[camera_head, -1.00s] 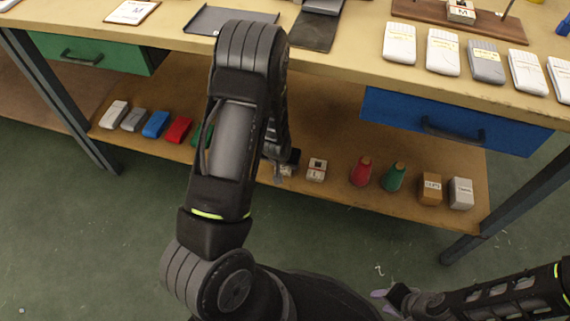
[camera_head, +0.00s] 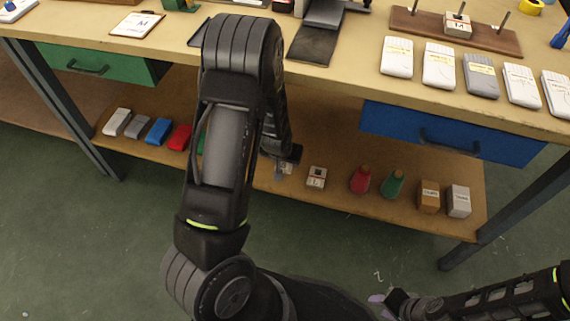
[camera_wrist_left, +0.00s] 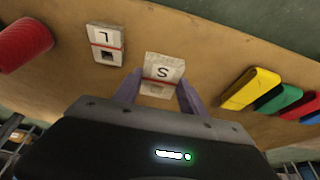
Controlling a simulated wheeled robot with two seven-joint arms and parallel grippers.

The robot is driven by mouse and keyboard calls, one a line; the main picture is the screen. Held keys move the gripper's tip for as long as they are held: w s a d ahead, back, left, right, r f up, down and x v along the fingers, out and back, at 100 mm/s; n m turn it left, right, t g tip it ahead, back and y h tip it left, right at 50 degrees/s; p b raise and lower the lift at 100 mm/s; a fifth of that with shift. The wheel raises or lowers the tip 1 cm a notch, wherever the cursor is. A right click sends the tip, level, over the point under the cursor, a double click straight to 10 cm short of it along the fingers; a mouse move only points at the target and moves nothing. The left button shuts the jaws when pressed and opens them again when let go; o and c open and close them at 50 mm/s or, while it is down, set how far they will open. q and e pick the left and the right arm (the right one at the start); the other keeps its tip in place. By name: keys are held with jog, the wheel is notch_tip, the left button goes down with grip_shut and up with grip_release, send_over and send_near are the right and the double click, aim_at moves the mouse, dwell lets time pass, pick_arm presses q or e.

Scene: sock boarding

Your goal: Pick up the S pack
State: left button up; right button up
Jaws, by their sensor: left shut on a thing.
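The S pack (camera_wrist_left: 163,72), a small pale block marked "S" with a red band, is between the two purple fingers of my left gripper (camera_wrist_left: 158,90) in the left wrist view. The fingers are shut on it, low over the wooden lower shelf; I cannot tell whether it still touches the board. In the head view my left arm hides much of this gripper, and only a bit of the pack (camera_head: 286,168) shows. My right gripper (camera_head: 382,304) is at the bottom right, away from the shelf, and its jaws are too unclear to read.
The L pack (camera_head: 317,177) stands beside the S pack on the lower shelf (camera_head: 335,200). Red (camera_head: 361,180) and green (camera_head: 393,183) cones and two boxes stand further right. Several coloured blocks lie left. The blue drawer (camera_head: 445,135) hangs above.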

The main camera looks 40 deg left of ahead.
pick_arm(q)
notch_tip(320, 180, up, 4)
jog(key=shift+r+p, duration=0.1)
jog(key=shift+p, duration=0.45)
